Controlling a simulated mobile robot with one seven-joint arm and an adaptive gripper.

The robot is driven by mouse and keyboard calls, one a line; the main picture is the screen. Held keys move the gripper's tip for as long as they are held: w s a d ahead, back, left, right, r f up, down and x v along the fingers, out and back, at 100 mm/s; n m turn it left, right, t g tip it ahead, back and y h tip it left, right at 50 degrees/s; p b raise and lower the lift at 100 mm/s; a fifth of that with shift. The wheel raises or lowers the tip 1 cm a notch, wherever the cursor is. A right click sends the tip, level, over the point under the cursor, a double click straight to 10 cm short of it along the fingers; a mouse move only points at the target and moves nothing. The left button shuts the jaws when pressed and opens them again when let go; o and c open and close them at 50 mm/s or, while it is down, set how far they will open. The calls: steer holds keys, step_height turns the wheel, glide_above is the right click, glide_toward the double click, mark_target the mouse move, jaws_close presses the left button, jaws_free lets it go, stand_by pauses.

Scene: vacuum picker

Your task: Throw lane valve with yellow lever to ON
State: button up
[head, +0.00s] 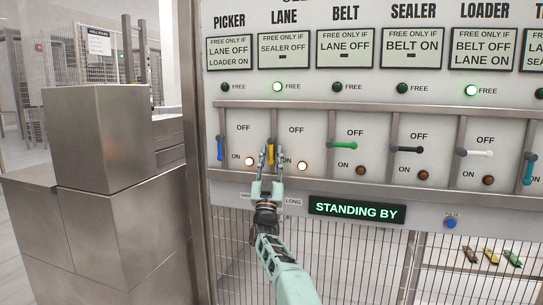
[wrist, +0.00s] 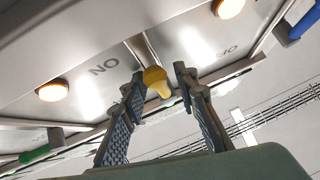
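The yellow lever (head: 271,152) of the LANE valve hangs pointing down, level with its ON label. The amber lamp (head: 302,166) beside it glows. My gripper (head: 270,150) is at this lever, with its fingers on either side of it. In the wrist view the yellow knob (wrist: 156,80) sits between the two fingertips, near the left one, with a gap to the right one. My gripper (wrist: 165,90) is open; whether the left finger touches the knob, I cannot tell.
A blue lever (head: 220,148) hangs down to the left, its lamp lit. Green (head: 345,145), black (head: 408,149) and white (head: 475,153) levers lie level to the right, lamps dark. The LANE free light (head: 278,87) is green. The display (head: 357,209) reads STANDING BY.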

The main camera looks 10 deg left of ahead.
mark_target(271, 158)
steer(key=shift+s+f, duration=0.1)
steer(key=shift+f, duration=0.05)
steer(key=shift+s+a+f, duration=0.1)
steer(key=shift+s+f, duration=0.1)
steer(key=shift+f, duration=0.1)
steer(key=shift+v, duration=1.2)
steer(key=v, duration=0.8)
steer(key=shift+s, duration=0.3)
steer(key=shift+f, duration=0.1)
